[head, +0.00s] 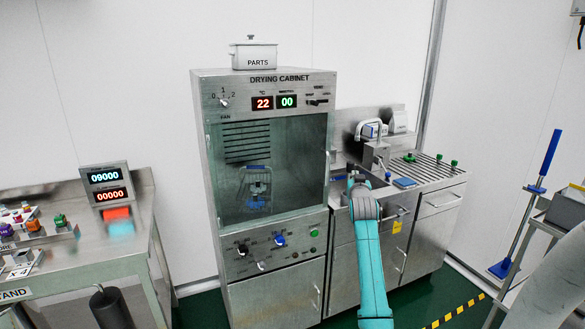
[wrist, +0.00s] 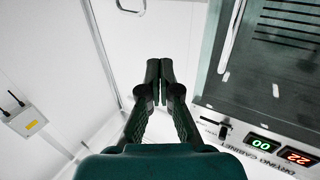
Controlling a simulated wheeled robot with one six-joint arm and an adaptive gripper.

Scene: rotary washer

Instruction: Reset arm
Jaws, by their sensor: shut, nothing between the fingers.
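My arm (head: 368,260) shows in the head view, teal with a grey joint, reaching up in front of the sink counter. Its far end, near the sink, is small and foreshortened there, so the fingers are hard to make out. In the wrist view my gripper (wrist: 159,75) has its two dark fingers together at the tips, with nothing between them. The fingers point into open space, touching nothing that I can see.
The drying cabinet (head: 268,78), its glass door closed, stands left of my arm; it appears upside down in the wrist view (wrist: 262,112). A steel sink counter (head: 433,180) is behind my arm. A bench with displays (head: 108,177) is at left, a blue-handled mop (head: 540,170) at right.

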